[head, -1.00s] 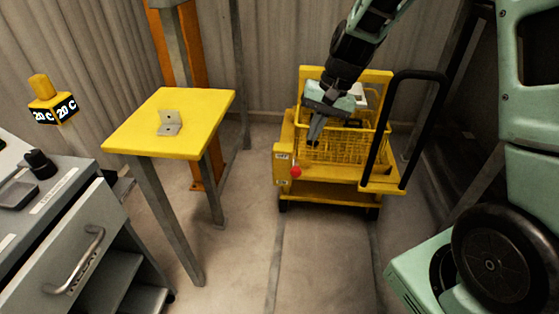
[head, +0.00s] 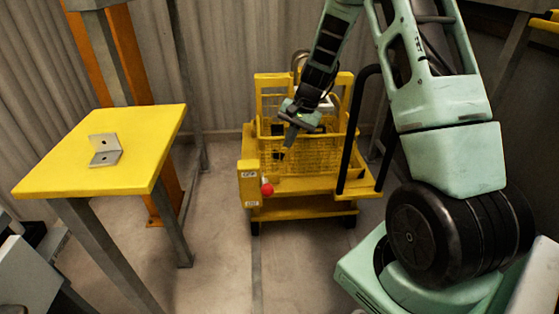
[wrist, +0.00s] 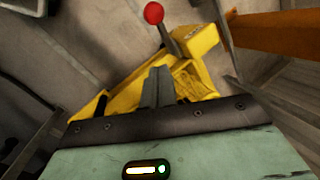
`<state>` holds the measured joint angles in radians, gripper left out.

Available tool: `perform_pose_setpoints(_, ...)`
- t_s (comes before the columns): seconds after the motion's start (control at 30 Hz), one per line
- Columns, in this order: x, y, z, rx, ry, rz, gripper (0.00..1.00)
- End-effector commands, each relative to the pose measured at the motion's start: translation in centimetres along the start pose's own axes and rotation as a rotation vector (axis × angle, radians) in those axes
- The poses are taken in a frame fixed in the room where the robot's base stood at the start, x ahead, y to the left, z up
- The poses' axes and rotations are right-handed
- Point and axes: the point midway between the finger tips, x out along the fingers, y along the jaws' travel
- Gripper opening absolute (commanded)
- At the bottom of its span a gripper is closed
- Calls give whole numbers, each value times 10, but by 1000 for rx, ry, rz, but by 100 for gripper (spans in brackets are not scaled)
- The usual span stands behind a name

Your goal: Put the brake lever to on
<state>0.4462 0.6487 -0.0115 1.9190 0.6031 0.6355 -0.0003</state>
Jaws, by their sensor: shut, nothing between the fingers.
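The brake lever has a red ball knob (head: 267,189) at the front left of the yellow cart (head: 290,212), beside an upright yellow box (head: 249,187) with small white labels that I cannot read surely. In the wrist view, the red knob (wrist: 153,13) tops a short grey shaft reaching out from the yellow box (wrist: 197,40). My gripper (head: 289,141) is shut and empty above the cart's left part, above and behind the knob in the head view. Its fingers (wrist: 157,86) point toward the cart, and a gap shows between them and the lever.
A yellow wire basket (head: 310,157) stands on the cart. A black handle (head: 356,130) rises at its right. A yellow table (head: 60,170) with a metal bracket (head: 105,151) stands to the left. An orange post (head: 167,195) is behind it. Floor in front is clear.

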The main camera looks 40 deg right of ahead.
Motion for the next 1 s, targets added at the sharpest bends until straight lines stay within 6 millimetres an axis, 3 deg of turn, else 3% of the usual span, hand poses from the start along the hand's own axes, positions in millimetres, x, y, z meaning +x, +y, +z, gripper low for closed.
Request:
perform_pose_setpoints(0.5, 101, 1, 1, -1, -4, 2, 0)
perform_pose_setpoints(0.73, 119, 0, 23, -1, -2, 0, 0)
perform_pose_setpoints(1.0, 122, 0, 29, -1, 0, 0, 0)
